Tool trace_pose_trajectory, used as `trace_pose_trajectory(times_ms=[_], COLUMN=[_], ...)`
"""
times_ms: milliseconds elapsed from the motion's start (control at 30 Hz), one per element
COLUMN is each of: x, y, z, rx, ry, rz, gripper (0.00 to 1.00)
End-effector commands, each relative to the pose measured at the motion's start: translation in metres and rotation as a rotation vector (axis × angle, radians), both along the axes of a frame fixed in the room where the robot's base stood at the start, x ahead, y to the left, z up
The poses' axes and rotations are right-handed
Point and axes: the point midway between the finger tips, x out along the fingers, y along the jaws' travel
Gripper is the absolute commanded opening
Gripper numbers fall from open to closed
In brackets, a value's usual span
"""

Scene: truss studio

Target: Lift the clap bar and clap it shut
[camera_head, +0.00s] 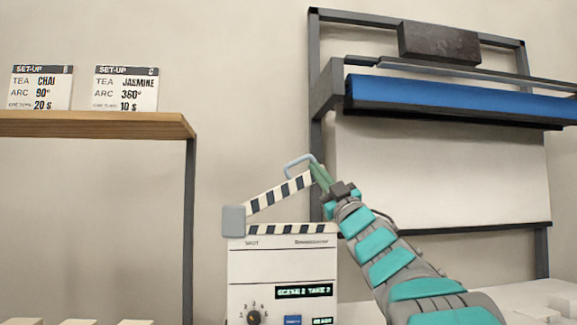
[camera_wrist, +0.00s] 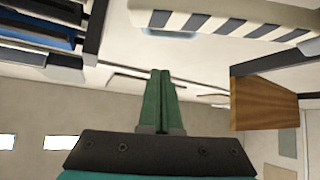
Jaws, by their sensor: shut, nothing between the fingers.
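The clapperboard (camera_head: 282,275) stands at the lower middle of the head view, with a dial, a blue button and lit text on its front. Its striped clap bar (camera_head: 280,196) is raised at a slant from the grey hinge block (camera_head: 234,221) on the left, apart from the striped top edge below. A pale blue handle (camera_head: 299,160) sits on the bar's raised end. My gripper (camera_head: 317,170) is shut and empty at that end; contact cannot be told. In the wrist view, the shut green fingers (camera_wrist: 160,76) point towards the striped bar (camera_wrist: 225,18).
A dark frame with a blue roll (camera_head: 450,95) and a white panel (camera_head: 440,175) stands behind my arm. Pale blocks (camera_head: 560,305) lie at the lower right.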

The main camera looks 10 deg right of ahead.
Motion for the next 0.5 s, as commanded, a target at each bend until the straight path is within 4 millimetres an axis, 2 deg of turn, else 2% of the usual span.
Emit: trace_pose_trajectory(times_ms=[167, 500], x=[-0.002, 0.02], y=[0.008, 0.021], z=[0.008, 0.034], rx=[-0.022, -0.024], ry=[-0.036, -0.037], rz=[0.03, 0.029], gripper=[0.0, 0.0])
